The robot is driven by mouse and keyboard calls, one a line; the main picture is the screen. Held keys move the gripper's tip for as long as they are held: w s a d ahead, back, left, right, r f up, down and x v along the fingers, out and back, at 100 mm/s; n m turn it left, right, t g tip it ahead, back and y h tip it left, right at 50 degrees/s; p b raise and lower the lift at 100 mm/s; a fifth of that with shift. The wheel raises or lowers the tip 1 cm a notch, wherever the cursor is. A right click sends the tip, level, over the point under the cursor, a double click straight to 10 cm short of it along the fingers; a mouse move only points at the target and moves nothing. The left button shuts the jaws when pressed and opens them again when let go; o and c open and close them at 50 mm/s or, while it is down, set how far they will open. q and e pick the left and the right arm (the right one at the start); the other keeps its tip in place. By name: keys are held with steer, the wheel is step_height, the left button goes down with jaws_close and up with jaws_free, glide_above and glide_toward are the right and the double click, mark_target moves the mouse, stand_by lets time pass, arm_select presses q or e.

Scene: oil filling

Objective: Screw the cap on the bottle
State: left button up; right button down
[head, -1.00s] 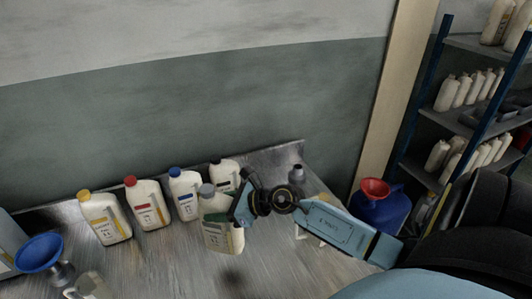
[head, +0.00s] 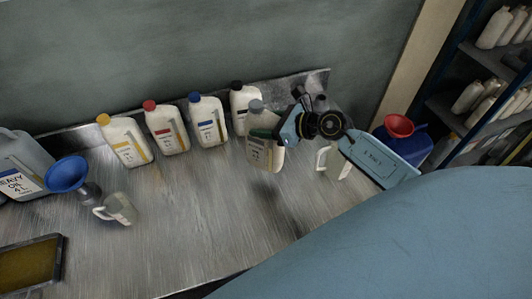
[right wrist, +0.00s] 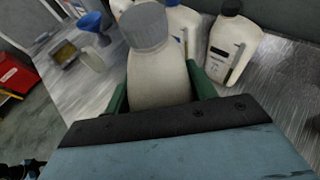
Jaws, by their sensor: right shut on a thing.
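My right gripper (head: 279,135) is shut on a white bottle with a grey cap. In the head view the bottle (head: 262,155) hangs upright above the metal table, with a dark shadow below it. The grey cap (head: 256,106) sits on its neck; how tightly it is screwed cannot be told. In the right wrist view the green finger pads grip the sides of the bottle (right wrist: 158,85), and the ribbed grey cap (right wrist: 144,25) is at the top.
Bottles with yellow (head: 103,120), red (head: 150,105), blue (head: 194,97) and black (head: 237,86) caps stand along the back. At left are a blue funnel (head: 67,174), a jug (head: 118,209) and a tray (head: 62,262). A red funnel (head: 399,126) is at right. The table's front middle is clear.

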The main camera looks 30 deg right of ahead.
mark_target(265, 147)
step_height(265, 147, down, 5)
steer(key=shift+w+f+b, duration=0.1)
steer(key=shift+f+b, duration=0.1)
steer(key=shift+b, duration=0.35)
steer(key=shift+f+b, duration=0.5)
steer(key=shift+f, duration=1.4)
steer(key=shift+f, duration=0.15)
steer(key=shift+c, duration=2.4)
jaws_free()
steer(key=shift+f, duration=0.1)
